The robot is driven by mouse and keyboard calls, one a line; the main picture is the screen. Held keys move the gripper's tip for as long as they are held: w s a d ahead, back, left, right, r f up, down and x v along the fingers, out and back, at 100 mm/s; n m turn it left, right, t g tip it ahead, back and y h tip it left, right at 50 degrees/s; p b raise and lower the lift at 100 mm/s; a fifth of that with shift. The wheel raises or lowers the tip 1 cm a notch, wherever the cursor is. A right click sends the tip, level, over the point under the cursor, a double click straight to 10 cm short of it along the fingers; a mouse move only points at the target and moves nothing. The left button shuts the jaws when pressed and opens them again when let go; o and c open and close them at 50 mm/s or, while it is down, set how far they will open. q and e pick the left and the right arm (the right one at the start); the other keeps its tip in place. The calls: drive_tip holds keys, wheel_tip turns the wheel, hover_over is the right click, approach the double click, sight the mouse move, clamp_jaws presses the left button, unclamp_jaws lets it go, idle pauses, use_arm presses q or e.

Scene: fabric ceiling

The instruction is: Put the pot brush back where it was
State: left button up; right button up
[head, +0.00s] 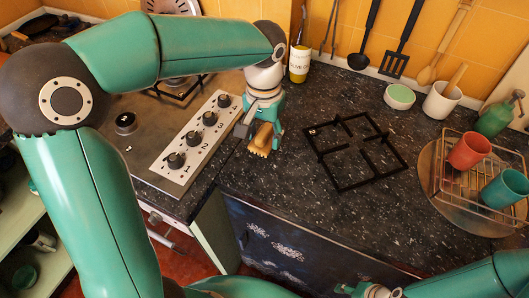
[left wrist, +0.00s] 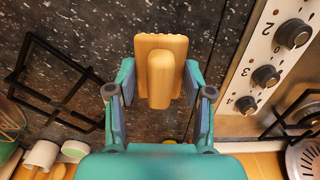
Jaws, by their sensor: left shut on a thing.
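The pot brush (head: 260,141) is a small wooden block with a rounded grip. My left gripper (head: 265,128) is shut on it, just right of the hob's knob panel. In the left wrist view the brush (left wrist: 161,48) sits between the two fingers of the left gripper (left wrist: 160,82), its ridged end pointing away. Whether it touches the counter I cannot tell. My right gripper (head: 366,291) shows only in part at the bottom edge, far from the brush; its fingers are unclear.
A black pan grate (head: 376,139) lies on the dark speckled counter (head: 285,178). The knob panel (head: 194,143) is to the left. A wire rack (head: 450,197) holds cups at right.

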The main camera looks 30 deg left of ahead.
sight(264, 132)
use_arm(q)
drive_tip(key=shift+s+f, duration=0.1)
drive_tip(key=shift+f, duration=3.6)
drive_tip(key=o, duration=1.1)
drive_tip(key=shift+r, duration=0.1)
wheel_tip(264, 132, up, 12)
drive_tip(key=shift+f, duration=0.1)
